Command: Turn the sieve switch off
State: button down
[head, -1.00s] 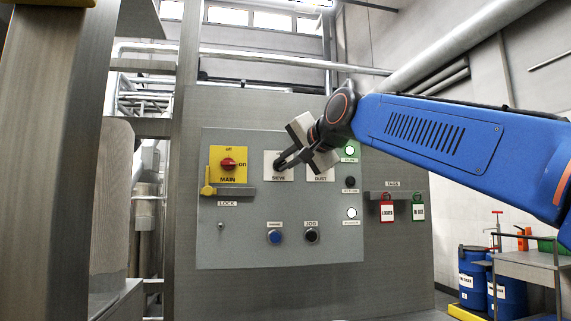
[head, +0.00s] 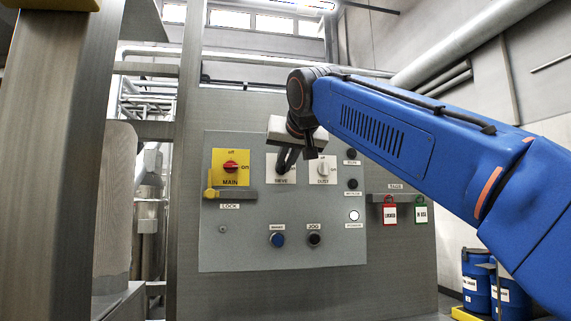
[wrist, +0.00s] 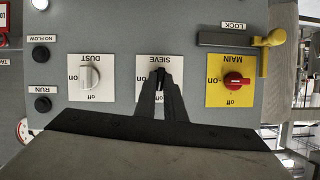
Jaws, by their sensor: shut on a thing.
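The sieve switch plate (head: 279,176) is a white square on the grey control panel, labelled SIEVE. It also shows in the wrist view (wrist: 144,64), which is upside down, with "on" at the side and "off" at the plate's lower edge. My gripper (head: 284,169) reaches down to the plate from above. In the wrist view, my gripper (wrist: 160,80) is shut on the sieve knob, its dark fingers in line with the plate's off side. The fingers hide most of the knob, so its pointer is not clearly visible.
The yellow main switch (head: 231,167) is left of the sieve plate, its red knob turned towards on. The dust switch (head: 322,170) is just right. Run (head: 351,154) and no-flow lamps are dark; a lower lamp (head: 354,215) is white. Two buttons sit below.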

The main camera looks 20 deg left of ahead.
jog(key=shift+a+f+n, duration=0.1)
jog(key=shift+n, duration=0.3)
jog(key=shift+h, duration=0.3)
jog(key=c, duration=1.8)
grip_release()
jog(key=shift+c, duration=0.2)
jog(key=shift+s, duration=0.1)
jog(key=v, duration=1.7)
jog(key=shift+s, duration=0.2)
jog(key=shift+f, duration=0.1)
